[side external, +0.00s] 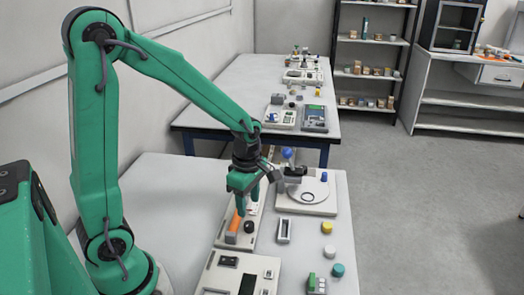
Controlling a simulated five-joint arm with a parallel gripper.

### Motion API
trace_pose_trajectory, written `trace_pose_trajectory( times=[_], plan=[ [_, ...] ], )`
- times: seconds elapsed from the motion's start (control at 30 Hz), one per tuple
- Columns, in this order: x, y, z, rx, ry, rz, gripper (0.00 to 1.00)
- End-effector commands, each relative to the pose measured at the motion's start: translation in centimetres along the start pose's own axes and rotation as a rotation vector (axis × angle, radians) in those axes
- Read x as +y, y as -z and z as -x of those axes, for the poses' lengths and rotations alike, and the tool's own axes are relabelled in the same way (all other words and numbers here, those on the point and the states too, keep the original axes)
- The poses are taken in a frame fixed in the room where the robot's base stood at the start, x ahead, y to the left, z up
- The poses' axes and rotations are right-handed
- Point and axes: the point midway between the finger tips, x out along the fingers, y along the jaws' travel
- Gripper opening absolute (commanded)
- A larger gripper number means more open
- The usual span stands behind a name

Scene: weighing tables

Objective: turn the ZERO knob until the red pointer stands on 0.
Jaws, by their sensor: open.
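My green gripper (247,204) points down above a pale panel (222,238) on the near table. Its fingers are apart, with nothing seen between them. A dark round knob (249,227) stands on this panel, just below the fingers and apart from them as far as I can tell. An orange upright piece (234,221) is left of the knob. No ZERO lettering is readable, so I cannot tell whether this knob is the ZERO knob. The red pointer and its scale cannot be made out; the gripper hides part of the panel.
Right of my gripper stands a device with a round pale plate (308,190) and a blue ball (287,153). A grey slotted block (284,230), a yellow cylinder (327,227) and a teal cylinder (337,270) stand nearby. Another panel (212,275) lies in front.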

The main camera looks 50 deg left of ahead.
Motion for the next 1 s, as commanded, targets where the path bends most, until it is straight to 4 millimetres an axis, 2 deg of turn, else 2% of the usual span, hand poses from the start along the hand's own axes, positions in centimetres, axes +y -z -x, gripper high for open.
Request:
trace_pose_trajectory(
  times=[0.6, 1.0],
  plan=[
    [0.0, 0.0, -6.1, 0.001, 0.002, -0.002, 0.48],
    [0.0, 0.0, -7.1, 0.000, -0.001, -0.002, 0.48]
  ],
)
